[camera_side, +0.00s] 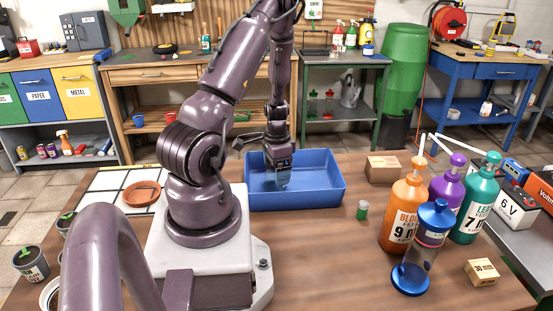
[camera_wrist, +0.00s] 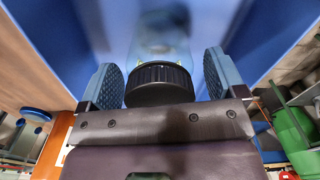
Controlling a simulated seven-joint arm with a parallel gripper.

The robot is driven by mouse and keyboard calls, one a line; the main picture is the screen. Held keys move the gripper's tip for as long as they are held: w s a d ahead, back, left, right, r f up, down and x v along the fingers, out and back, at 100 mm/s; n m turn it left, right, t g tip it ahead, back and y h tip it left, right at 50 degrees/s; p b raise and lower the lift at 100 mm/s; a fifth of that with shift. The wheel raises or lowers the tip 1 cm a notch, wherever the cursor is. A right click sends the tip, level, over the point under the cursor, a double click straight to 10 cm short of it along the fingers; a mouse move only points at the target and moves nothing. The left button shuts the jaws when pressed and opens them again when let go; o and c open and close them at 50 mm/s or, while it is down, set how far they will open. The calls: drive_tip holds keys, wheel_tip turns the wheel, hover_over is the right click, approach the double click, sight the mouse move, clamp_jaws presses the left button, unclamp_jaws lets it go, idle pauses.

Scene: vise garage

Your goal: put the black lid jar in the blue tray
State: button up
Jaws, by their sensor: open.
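The blue tray (camera_side: 325,188) sits on the wooden table, and its blue surfaces fill the upper part of the wrist view (camera_wrist: 265,30). My gripper (camera_side: 280,163) points down inside the tray's outline, towards its left half. In the wrist view my gripper (camera_wrist: 163,80) is open, with one blue pad on each side of the black lid jar (camera_wrist: 160,82). The jar's ribbed black lid faces my palm, and its clear, bluish body (camera_wrist: 160,40) extends away. In the side view the jar's pale body (camera_side: 283,182) shows below my fingers, inside the tray. Whether its base touches the floor is unclear.
A cardboard box (camera_side: 383,169) stands right of the tray, and a small green-lidded jar (camera_side: 362,210) in front of it. Orange (camera_side: 403,212), purple and teal pump bottles and a blue-topped container (camera_side: 424,250) crowd the right. A terracotta dish (camera_side: 141,193) lies at left.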

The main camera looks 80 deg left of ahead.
wheel_tip(320, 180, up, 12)
drive_tip(key=shift+f, duration=0.25)
drive_tip(key=w+d+r+m+t, duration=0.1)
drive_tip(key=w+d+r, duration=0.3)
drive_tip(key=d+r, duration=0.15)
drive_tip(key=w+d+r+t, duration=0.2)
drive_tip(key=w+d+r, duration=0.25)
drive_tip(key=d, duration=0.25)
drive_tip(key=s+d+r+t, duration=0.1)
drive_tip(key=d+r, duration=0.3)
drive_tip(key=d, duration=0.4)
drive_tip(key=s+d+r+m+t, duration=0.1)
drive_tip(key=s+d+r, duration=0.2)
drive_tip(key=d, duration=0.5)
drive_tip(key=shift+s+d+r+m+t, duration=0.3)
drive_tip(key=shift+s+d+r, duration=0.05)
drive_tip(key=shift+r, duration=0.5)
